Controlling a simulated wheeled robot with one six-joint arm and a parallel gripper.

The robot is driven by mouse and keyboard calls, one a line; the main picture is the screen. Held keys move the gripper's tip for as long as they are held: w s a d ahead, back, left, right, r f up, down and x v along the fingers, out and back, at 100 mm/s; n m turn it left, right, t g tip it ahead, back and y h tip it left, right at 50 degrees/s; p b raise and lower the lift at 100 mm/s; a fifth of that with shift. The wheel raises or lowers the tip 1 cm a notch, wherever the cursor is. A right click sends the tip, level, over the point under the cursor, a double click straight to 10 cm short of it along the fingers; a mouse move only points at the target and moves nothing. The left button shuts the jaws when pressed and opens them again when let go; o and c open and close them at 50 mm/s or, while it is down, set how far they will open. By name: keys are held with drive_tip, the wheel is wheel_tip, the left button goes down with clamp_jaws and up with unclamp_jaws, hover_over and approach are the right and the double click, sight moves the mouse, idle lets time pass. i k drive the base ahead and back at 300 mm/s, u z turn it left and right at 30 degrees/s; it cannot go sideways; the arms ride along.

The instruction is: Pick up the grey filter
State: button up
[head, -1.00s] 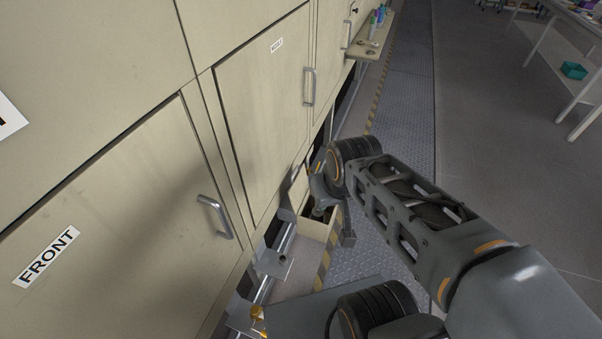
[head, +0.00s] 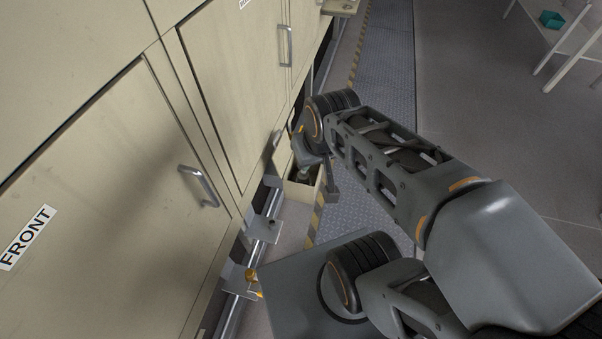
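A small open beige box (head: 296,193) stands low beside the cabinet, below the far end of my arm. A dark grey rounded shape (head: 304,177) lies inside it. It may be the grey filter, but it is too small and shaded to be sure. My gripper (head: 322,168) is at the end of the arm, over or beside the box's right side. My wrist partly covers it, so I cannot see whether its fingers are open or hold anything. I cannot tell whether it touches the box.
Beige cabinet doors with handles, one labelled FRONT (head: 28,238), rise on the left. A metal rail with brackets (head: 263,228) runs along their foot. A yellow-black striped edge (head: 316,218) borders the walkway (head: 385,75). Open floor lies right, with a white table (head: 570,42) at the back.

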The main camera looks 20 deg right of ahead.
sight(303, 176)
drive_tip(key=u, duration=0.5)
drive_tip(key=k, duration=0.95)
drive_tip(key=z, duration=0.55)
drive_tip(key=i, duration=1.25)
drive_tip(key=u, duration=0.45)
